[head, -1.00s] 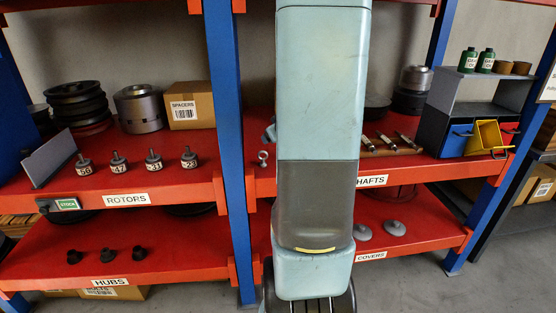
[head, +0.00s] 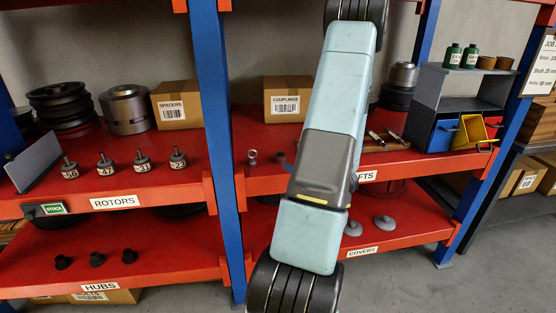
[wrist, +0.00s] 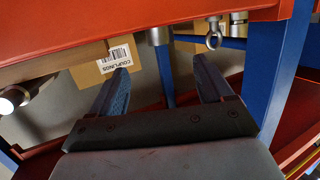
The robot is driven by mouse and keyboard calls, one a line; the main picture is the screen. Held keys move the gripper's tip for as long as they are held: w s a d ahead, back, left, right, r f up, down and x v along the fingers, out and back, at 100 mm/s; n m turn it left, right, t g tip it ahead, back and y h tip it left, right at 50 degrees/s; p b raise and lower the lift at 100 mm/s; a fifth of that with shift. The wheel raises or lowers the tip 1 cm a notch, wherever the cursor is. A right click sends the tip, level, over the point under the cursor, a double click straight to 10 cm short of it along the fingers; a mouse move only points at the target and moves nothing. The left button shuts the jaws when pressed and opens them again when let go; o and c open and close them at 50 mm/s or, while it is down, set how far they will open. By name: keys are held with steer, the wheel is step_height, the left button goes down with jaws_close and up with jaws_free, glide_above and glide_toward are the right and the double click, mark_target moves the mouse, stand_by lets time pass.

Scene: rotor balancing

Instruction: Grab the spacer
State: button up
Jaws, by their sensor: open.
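A small grey cylinder (head: 281,157), which may be the spacer, stands on the red middle shelf in front of the couplings box, partly beside my arm. It also shows in the upside-down wrist view (wrist: 157,36). A metal eye bolt (head: 252,156) stands to its left, and in the wrist view the eye bolt (wrist: 213,38) is to its right. My gripper (wrist: 160,68) is open and empty, its two fingers pointing toward the shelf with the cylinder beyond them, apart from it. My arm hides the gripper in the head view.
A couplings box (head: 289,99) stands behind the cylinder. A spacers box (head: 174,105) is left of the blue post (head: 215,130). Several rotors with number labels (head: 122,165) stand on the left shelf. Metal shafts (head: 388,139) lie to the right of my arm.

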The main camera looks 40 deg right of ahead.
mark_target(281, 155)
steer(key=x, duration=1.3)
steer(key=c, duration=1.3)
steer(key=shift+o, duration=0.2)
steer(key=shift+r, duration=0.15)
